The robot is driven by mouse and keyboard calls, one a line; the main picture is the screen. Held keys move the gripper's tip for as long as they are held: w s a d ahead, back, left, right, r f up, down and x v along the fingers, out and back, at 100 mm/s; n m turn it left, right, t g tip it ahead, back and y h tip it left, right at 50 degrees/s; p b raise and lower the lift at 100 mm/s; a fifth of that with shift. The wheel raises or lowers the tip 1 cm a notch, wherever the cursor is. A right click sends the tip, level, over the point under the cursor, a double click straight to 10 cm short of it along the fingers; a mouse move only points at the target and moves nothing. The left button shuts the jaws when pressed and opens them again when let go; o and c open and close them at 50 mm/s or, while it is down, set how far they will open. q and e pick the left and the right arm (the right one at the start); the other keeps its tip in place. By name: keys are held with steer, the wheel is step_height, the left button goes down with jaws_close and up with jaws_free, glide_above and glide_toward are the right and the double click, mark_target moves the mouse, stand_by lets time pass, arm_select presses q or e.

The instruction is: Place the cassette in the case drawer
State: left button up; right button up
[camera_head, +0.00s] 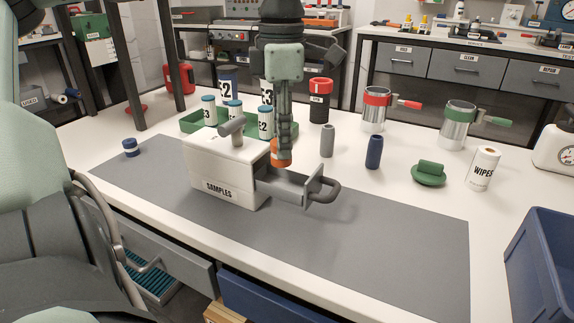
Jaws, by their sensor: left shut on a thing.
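The white case (225,180) labelled SAMPLES stands on the grey mat. Its grey drawer (291,190) is pulled out to the right, with a dark curved handle (326,191) at its end. My left gripper (282,139) reaches down from the top of the view and is shut on a small orange piece (280,155), which looks like the cassette. The piece is at the drawer's inner end, close to the case's right side. I cannot tell whether it touches the drawer floor. My right gripper is not in view.
Behind the case is a green tray (190,124) with labelled jars. A grey cylinder (327,141), a blue cylinder (374,152) and a green lidded item (428,174) stand to the right. The mat's front right (400,250) is clear. A blue bin (540,260) is at the right edge.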

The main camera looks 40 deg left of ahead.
mark_target(283, 163)
arm_select(q)
steer(key=shift+f, duration=0.85)
step_height(283, 163, down, 3)
steer(key=shift+f, duration=0.35)
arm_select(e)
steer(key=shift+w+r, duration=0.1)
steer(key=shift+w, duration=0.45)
